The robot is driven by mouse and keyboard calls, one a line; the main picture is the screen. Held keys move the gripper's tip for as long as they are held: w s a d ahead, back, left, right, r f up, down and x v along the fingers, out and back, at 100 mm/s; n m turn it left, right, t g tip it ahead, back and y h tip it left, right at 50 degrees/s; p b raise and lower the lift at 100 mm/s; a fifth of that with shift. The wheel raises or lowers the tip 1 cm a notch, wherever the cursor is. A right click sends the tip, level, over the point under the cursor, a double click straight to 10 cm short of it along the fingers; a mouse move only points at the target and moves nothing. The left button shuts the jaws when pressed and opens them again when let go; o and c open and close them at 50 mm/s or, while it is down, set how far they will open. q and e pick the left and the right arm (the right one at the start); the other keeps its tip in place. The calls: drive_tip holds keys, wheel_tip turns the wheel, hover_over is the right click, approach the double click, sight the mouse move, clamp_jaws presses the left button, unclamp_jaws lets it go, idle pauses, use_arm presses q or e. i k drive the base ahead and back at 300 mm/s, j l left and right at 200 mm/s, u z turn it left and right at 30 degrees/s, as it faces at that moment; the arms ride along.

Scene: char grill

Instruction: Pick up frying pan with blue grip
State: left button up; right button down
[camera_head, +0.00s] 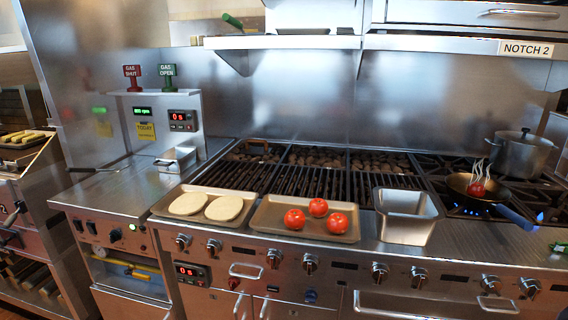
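The frying pan (459,184) sits on a lit burner at the right of the range. Its blue grip (516,218) points toward the front right and hangs over the front counter strip. A red tomato (476,190) is in the pan, with steam drawn above it. Blue flames show beside and under the pan. Neither of my grippers is in view.
A lidded pot (519,157) stands behind the pan. A steel container (405,230) is on the counter left of it. Trays hold several tomatoes (319,208) and flatbreads (224,208). The grill grate (300,178) is clear. A shelf (280,42) runs above.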

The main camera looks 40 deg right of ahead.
sight(496, 194)
drive_tip(key=z, duration=2.45)
